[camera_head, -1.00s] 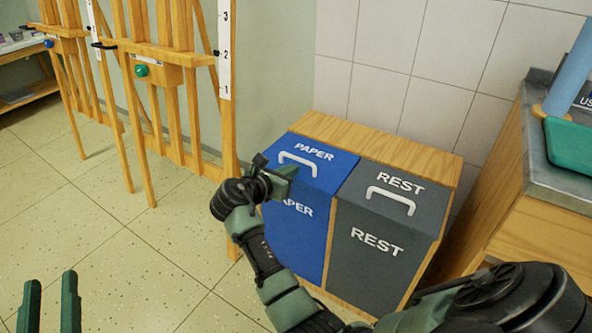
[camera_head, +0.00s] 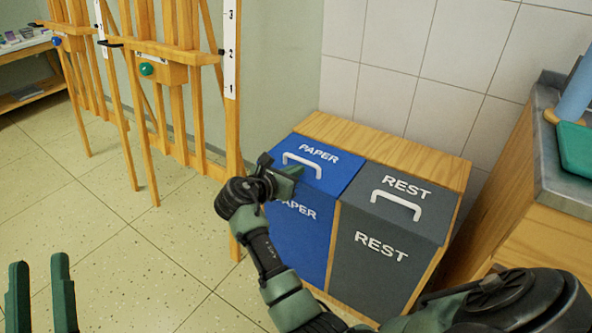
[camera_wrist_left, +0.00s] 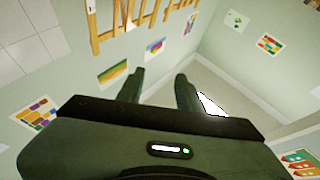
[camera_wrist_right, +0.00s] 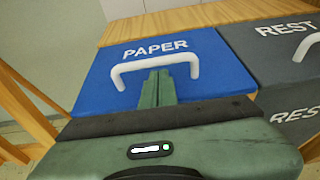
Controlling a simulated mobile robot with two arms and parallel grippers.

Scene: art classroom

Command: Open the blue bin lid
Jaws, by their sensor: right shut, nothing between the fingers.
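The blue bin (camera_head: 297,235) is marked PAPER. Its blue lid (camera_head: 330,177) is down and has a white arched handle (camera_head: 303,160). The lid also shows in the right wrist view (camera_wrist_right: 210,75), with the handle (camera_wrist_right: 155,63) across its middle. My right gripper (camera_head: 298,171) is shut and empty at the lid. In the right wrist view its fingertips (camera_wrist_right: 157,75) are between the handle's two legs, close to the bar; whether they touch it I cannot tell. My left gripper (camera_head: 39,262) is open and empty over the floor, far from the bin.
A grey REST bin (camera_head: 380,250) with its own white handle (camera_head: 397,203) adjoins the blue bin on the right, in the same wooden cabinet (camera_head: 425,160). A wooden easel (camera_head: 232,150) stands close on the left. A counter (camera_head: 555,180) is at the right. The floor at the left is clear.

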